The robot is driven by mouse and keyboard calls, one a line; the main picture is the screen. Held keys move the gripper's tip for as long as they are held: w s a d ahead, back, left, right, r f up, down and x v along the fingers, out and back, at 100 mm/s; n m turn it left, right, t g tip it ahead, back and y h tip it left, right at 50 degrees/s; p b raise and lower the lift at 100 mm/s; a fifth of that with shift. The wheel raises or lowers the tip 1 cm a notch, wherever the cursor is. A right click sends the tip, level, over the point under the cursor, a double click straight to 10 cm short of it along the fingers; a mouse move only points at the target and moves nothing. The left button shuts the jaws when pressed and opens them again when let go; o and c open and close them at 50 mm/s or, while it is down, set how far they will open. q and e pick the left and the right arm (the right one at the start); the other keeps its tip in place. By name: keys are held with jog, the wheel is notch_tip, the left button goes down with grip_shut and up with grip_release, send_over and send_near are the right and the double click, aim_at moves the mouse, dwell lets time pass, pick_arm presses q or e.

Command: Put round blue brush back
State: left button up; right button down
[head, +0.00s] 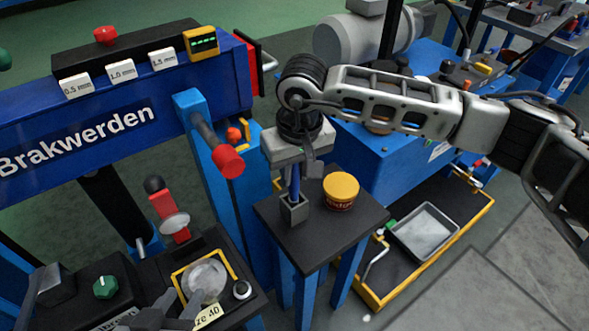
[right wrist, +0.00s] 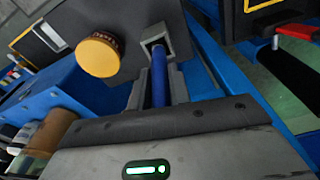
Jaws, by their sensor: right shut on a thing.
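The round blue brush shows as a blue rod (head: 294,181), upright in the head view and also seen in the right wrist view (right wrist: 159,80). My right gripper (head: 296,166) is shut on it from above. The rod's lower end is at the mouth of a small grey square holder (head: 295,209), also in the right wrist view (right wrist: 154,43); it appears to be inside, but I cannot tell how deep. The brush's upper part is hidden by my gripper. My left gripper (head: 179,306) is low at the bottom edge, apparently open and empty, over the black bench.
The holder stands on a small dark table (head: 334,225) beside a yellow-lidded tin (head: 341,190). A blue Brakwerden beam (head: 130,115) and a red-ended handle (head: 226,160) are to the left. A metal tray (head: 424,232) lies low to the right.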

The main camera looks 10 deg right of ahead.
pick_arm(q)
jog(key=shift+f, duration=0.15)
jog(key=shift+d+f, duration=0.1)
pick_arm(e)
jog(key=shift+f, duration=0.1)
pick_arm(q)
jog(key=shift+f, duration=0.1)
pick_arm(e)
jog(key=c, duration=1.3)
grip_release()
pick_arm(q)
jog(key=shift+r, duration=0.3)
pick_arm(e)
jog(key=shift+r, duration=0.25)
pick_arm(q)
jog(key=shift+a+r+p, duration=0.25)
jog(key=shift+r+p, duration=0.05)
jog(key=shift+r, duration=0.25)
jog(key=shift+s, duration=0.15)
pick_arm(e)
notch_tip(320, 180, up, 12)
jog(key=s, duration=0.1)
jog(key=shift+s+d, duration=0.2)
